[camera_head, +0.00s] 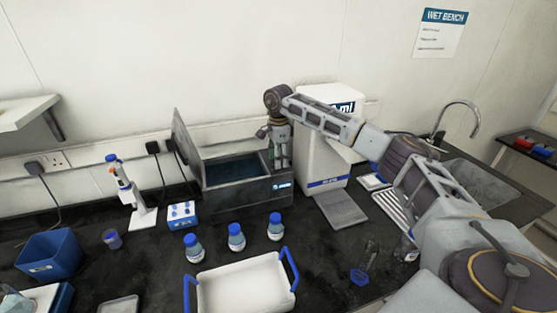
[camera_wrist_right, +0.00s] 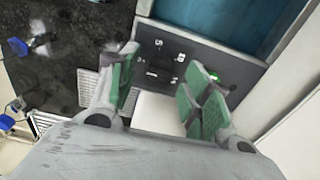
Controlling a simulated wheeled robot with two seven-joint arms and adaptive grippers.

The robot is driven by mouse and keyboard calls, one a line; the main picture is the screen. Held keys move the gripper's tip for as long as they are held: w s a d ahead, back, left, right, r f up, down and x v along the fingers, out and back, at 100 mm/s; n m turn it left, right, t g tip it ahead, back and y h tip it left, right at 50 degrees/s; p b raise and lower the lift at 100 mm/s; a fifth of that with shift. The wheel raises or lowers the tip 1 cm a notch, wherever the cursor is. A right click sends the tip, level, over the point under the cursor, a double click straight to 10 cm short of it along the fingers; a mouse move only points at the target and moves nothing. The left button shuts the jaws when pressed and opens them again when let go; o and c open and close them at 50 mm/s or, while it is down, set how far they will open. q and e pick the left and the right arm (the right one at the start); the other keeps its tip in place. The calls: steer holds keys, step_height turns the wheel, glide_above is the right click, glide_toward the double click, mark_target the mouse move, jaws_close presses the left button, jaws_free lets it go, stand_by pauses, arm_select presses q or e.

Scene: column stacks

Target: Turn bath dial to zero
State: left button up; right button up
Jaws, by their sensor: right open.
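The bath (camera_head: 235,197) is a dark grey box with its lid raised and bluish water inside, at the back of the bench. Its dark control panel (camera_wrist_right: 180,50) shows in the right wrist view, with several small white marks and a green light. My right gripper (camera_head: 281,163) points down at the bath's right end. My left gripper is not in view.
A white machine (camera_head: 318,158) stands close right of the bath. Blue-capped bottles (camera_head: 236,238) and a white tray with blue handles (camera_head: 240,285) are in front. A blue rack (camera_head: 181,214) and a pipette stand (camera_head: 143,220) are left. A sink (camera_head: 485,185) is at right.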

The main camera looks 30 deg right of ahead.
step_height(320, 180, up, 11)
stand_by(0.6)
steer(key=shift+f, duration=0.1)
stand_by(0.5)
